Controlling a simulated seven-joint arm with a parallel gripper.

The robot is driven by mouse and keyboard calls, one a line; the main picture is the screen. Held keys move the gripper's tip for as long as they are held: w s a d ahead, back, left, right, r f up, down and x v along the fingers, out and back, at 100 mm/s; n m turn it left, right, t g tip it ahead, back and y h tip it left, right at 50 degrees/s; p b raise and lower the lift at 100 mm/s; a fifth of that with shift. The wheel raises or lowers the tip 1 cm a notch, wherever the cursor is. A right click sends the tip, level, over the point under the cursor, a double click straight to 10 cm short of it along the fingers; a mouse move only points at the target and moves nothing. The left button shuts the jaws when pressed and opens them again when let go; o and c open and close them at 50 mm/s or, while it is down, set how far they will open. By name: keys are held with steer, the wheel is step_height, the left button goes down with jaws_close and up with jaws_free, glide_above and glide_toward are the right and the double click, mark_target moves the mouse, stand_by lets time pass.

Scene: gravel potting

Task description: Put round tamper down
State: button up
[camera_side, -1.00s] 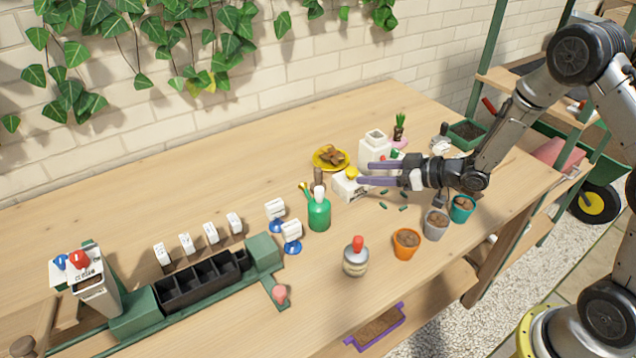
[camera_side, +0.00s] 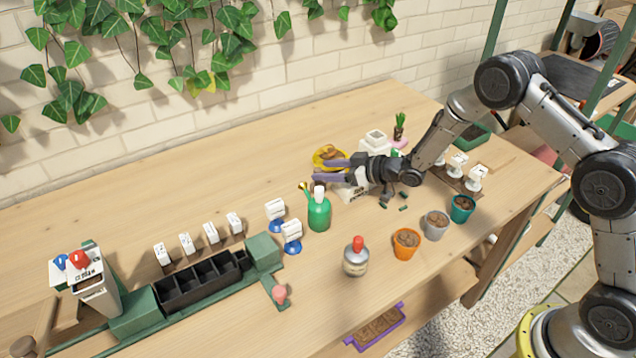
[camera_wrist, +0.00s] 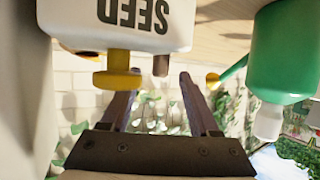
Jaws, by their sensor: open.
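My gripper (camera_side: 321,170) is open, its two purple fingers pointing left above the table. In the wrist view the fingers (camera_wrist: 158,84) are spread with a clear gap between them. A short brown cylinder (camera_wrist: 160,65), possibly the round tamper's handle, shows beyond the fingertips, partly hidden by the white seed container; I cannot tell whether it touches anything. In the side view the fingers cover the spot where the brown cylinder stood.
A yellow dish (camera_side: 328,156) lies behind the fingers. An orange pot (camera_side: 406,244), a grey pot (camera_side: 435,224) and a teal pot (camera_side: 462,208) stand at front right. The table's back left is clear.

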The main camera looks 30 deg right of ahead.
steer(key=shift+w+a+f, duration=0.15)
steer(key=shift+w+a, duration=0.05)
steer(key=shift+w, duration=0.15)
steer(key=shift+c, duration=0.2)
jaws_close()
stand_by(1.0)
